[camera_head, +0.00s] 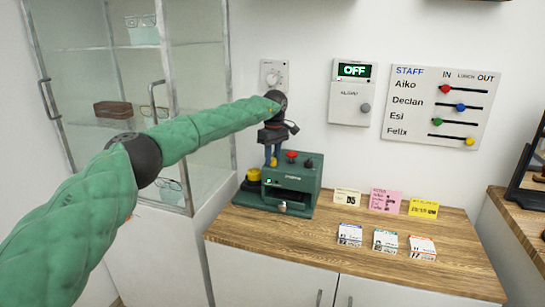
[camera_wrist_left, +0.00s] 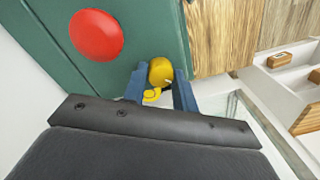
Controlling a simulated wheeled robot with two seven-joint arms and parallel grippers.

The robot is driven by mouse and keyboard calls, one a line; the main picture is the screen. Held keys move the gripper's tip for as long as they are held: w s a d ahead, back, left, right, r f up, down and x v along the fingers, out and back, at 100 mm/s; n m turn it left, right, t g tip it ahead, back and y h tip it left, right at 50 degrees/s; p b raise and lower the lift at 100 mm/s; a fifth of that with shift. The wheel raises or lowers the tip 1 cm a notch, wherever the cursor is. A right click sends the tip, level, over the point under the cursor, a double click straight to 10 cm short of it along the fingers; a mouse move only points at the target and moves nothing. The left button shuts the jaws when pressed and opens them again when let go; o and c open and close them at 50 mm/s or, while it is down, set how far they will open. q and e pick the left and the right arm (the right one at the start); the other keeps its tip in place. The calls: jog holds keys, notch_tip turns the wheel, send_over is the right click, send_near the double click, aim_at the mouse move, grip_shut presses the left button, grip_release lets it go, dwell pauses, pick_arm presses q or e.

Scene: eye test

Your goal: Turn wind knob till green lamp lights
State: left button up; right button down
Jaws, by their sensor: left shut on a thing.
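The green machine (camera_head: 312,184) stands at the left end of the wooden counter. My left gripper (camera_head: 273,162) points down over the left part of its top. Its blue fingers are shut on a small yellow knob, which I take as the wind knob; the knob shows between the fingers in the left wrist view (camera_wrist_left: 160,72). The knob's base is partly hidden by the fingers. A red button (camera_head: 291,154) is to the right of the gripper; it also shows in the left wrist view (camera_wrist_left: 96,35). A small bright greenish lamp spot (camera_head: 269,182) is on the machine's front.
Several cards, including a pink one (camera_head: 386,201), stand on the wooden counter (camera_head: 330,240). A glass cabinet (camera_head: 200,60) is close on the left. An OFF panel (camera_head: 352,95) and a staff board (camera_head: 436,107) hang behind.

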pick_arm(q)
jog(key=m, duration=0.3)
jog(key=shift+r+m, duration=0.15)
jog(key=shift+m, duration=0.15)
jog(key=m, duration=0.3)
jog(key=shift+m, duration=0.9)
pick_arm(e)
jog(key=shift+s+r, duration=0.25)
jog(key=shift+r, duration=0.15)
jog(key=shift+w+r, duration=0.2)
jog(key=shift+w, duration=0.25)
jog(key=shift+s, duration=0.1)
